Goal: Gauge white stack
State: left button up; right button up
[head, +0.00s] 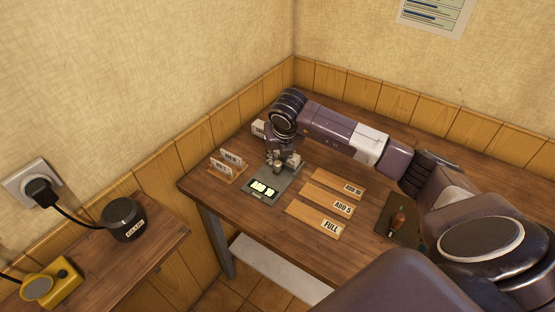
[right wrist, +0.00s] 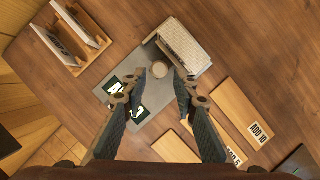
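A grey gauge-like device (head: 272,187) with two lit display windows stands on the wooden table. In the right wrist view its plate (right wrist: 135,103) carries a light ribbed block (right wrist: 185,48) and a small round knob (right wrist: 160,69). My right gripper (head: 279,161) is over the device. In the right wrist view the gripper (right wrist: 157,83) is open, with the knob showing in the gap just beyond its fingertips; I cannot tell if it touches. Upright white plates (right wrist: 78,26) stand in a wooden rack; I cannot tell whether they are the white stack. My left gripper is not in view.
Wooden boards marked ADD 10 (head: 338,183), ADD 5 (head: 326,202) and FULL (head: 315,222) lie right of the device. A dark tray (head: 409,236) holds a brown-handled item. A white labelled block (head: 259,128) stands behind. A black round device (head: 122,218) is on the side table.

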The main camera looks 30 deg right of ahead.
aim_at(278, 163)
jog(key=shift+p+x, duration=0.3)
jog(key=shift+x, duration=1.85)
jog(key=shift+c, duration=0.5)
grip_shut()
